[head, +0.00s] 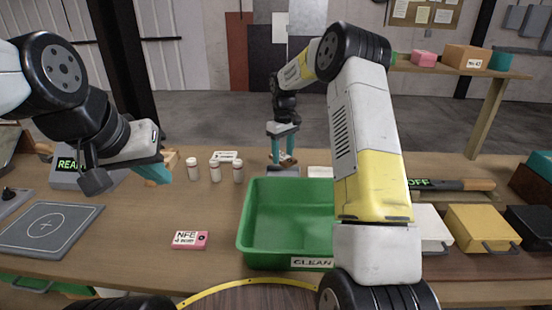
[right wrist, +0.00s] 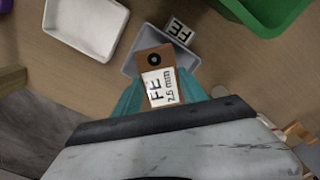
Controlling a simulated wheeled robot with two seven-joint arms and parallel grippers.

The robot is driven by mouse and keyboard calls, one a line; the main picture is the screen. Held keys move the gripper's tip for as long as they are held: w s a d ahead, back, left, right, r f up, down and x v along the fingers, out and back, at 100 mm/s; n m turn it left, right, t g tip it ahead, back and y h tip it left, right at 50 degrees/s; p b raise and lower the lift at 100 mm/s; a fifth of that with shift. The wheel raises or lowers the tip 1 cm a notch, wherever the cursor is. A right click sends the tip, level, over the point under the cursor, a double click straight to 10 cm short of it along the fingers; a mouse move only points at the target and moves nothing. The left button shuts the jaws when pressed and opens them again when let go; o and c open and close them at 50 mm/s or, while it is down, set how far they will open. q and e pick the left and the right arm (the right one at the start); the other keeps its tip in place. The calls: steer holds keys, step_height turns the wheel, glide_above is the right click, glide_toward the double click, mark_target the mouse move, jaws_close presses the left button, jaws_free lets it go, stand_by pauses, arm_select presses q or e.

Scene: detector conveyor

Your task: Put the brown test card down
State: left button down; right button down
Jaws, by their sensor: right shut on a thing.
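The brown test card (right wrist: 153,59), marked FE 2.5 mm with a dark round spot, is between the teal fingers of my right gripper (right wrist: 163,92), which is shut on it. In the head view my right gripper (head: 284,147) points down behind the green bin, and the card (head: 286,160) shows at its fingertips. The card is over a small grey tray (right wrist: 194,65) with an FE label (right wrist: 180,32). I cannot tell whether the card touches the tray. My left gripper (head: 155,173) hangs over the left of the table; its jaw gap is not clear.
The green CLEAN bin (head: 262,258) stands in front of the grey tray. A white tray (right wrist: 52,50) is beside the grey one. Several white bottles (head: 215,171) stand to the left. A pink NFE card (head: 190,240) and a grey pad (head: 45,228) lie on the near left.

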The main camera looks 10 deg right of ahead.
mark_target(283, 157)
step_height(283, 157, up, 3)
steer(key=shift+r, duration=0.5)
steer(key=n, duration=0.2)
steer(key=shift+n, duration=0.3)
steer(key=n, duration=0.2)
steer(key=f+n, duration=0.1)
steer(key=n, duration=0.2)
steer(key=shift+f+n, duration=0.15)
steer(key=shift+n, duration=0.15)
steer(key=shift+f+n, duration=0.3)
step_height(283, 157, down, 10)
steer(key=shift+r, duration=0.25)
steer(key=shift+f, duration=0.15)
steer(key=c, duration=0.9)
jaws_free()
